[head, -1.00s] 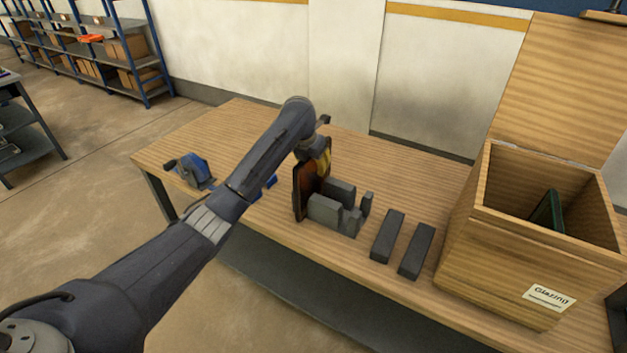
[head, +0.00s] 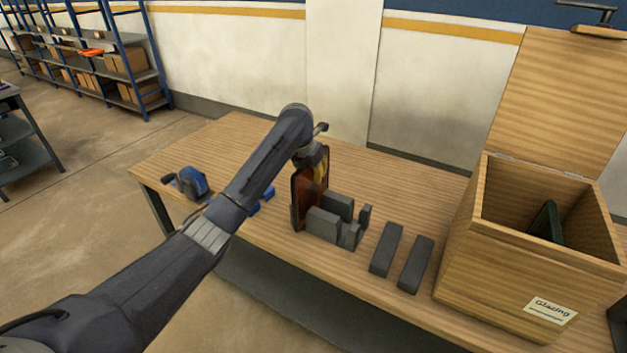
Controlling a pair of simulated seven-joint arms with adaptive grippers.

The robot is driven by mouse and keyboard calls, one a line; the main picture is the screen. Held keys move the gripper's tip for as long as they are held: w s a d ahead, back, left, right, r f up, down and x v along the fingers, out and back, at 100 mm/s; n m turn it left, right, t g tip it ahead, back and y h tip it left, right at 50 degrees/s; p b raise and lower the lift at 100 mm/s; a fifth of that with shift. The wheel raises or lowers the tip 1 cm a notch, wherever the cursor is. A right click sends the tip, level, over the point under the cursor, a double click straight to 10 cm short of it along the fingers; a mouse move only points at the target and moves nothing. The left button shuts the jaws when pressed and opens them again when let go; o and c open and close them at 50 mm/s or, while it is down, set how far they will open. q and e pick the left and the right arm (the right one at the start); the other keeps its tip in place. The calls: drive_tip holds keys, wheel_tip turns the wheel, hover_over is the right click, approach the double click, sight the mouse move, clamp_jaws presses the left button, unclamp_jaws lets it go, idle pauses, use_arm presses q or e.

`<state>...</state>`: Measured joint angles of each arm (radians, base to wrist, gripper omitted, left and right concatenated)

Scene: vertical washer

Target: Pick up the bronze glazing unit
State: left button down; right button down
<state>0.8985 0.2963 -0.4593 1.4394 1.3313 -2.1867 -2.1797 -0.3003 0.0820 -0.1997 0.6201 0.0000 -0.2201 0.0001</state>
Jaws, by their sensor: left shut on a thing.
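The bronze glazing unit (head: 300,208) is an upright reddish-brown pane with a dark edge. It stands at the left end of a dark grey slotted rack (head: 336,222) on the wooden table. My left gripper (head: 318,170) comes down over it from above and is shut on its upper part. Part of the pane is hidden by the gripper and the rack, so I cannot tell whether its bottom is clear of the table. My right gripper is not in view.
Two dark grey bars (head: 386,249) (head: 416,264) lie right of the rack. An open wooden crate (head: 500,275) labelled Glazing holds a dark green pane (head: 546,222). A blue tool (head: 190,183) lies at the table's left end. The table's back middle is clear.

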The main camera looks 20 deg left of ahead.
use_arm(q)
wheel_tip(320, 180, up, 19)
idle(0.5)
idle(0.7)
